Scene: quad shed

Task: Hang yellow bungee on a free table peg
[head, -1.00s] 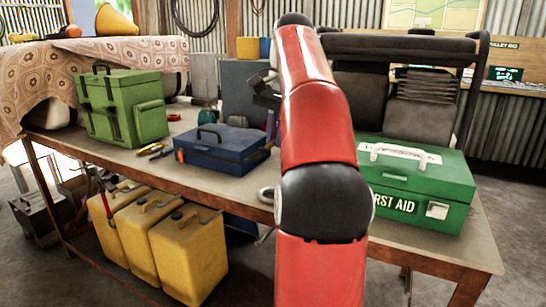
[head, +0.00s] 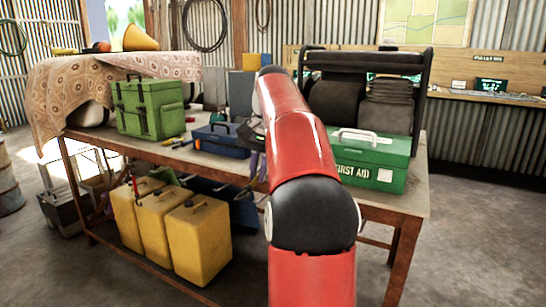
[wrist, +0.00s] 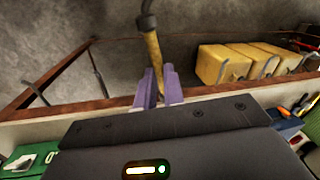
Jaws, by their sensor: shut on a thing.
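My gripper's purple fingers (wrist: 158,88) are shut on the yellow bungee (wrist: 153,58) in the wrist view. The bungee runs away from the fingertips and ends in a dark hook (wrist: 147,20). In the head view my gripper (head: 257,163) is partly behind my red arm, near the table's front edge; the bungee cannot be made out clearly there. The table (head: 395,203) has a brown front edge, which also shows in the wrist view (wrist: 195,93). A red item (head: 134,187) hangs near the edge at left. Which pegs are free cannot be told.
On the table stand a green toolbox (head: 147,108), a blue toolbox (head: 220,142) and a green first aid box (head: 372,163). Yellow jerrycans (head: 200,243) stand under the table, also seen in the wrist view (wrist: 222,66). Floor at right is clear.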

